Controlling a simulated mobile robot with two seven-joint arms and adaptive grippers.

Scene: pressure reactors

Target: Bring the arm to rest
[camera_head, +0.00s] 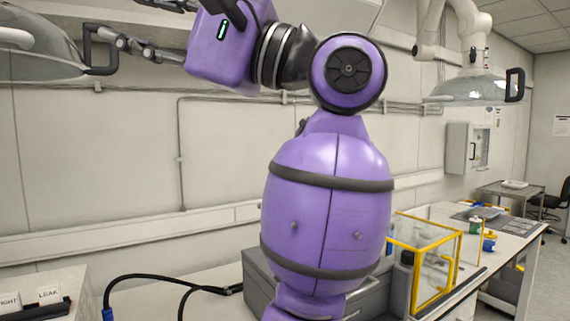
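One of my purple arms rises from the bottom centre of the head view and bends left at a round black-capped joint. I take it to be my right arm, as it stands a little right of centre. My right gripper (128,22) is at the upper left, pointing left, with its metal fingers spread apart. The upper finger is partly cut off by the top edge. No object shows between the fingers. The lower fingertip appears close to the black handle (100,50) of a clear hood (45,58); I cannot tell whether they touch. My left gripper is not in view.
A second clear hood (465,88) hangs at the right. A yellow-framed clear box (424,265) stands on the bench, partly behind my arm. A grey drawer unit (258,292) is also partly hidden. Label cards (50,293) stand lower left, near a black cable (160,279).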

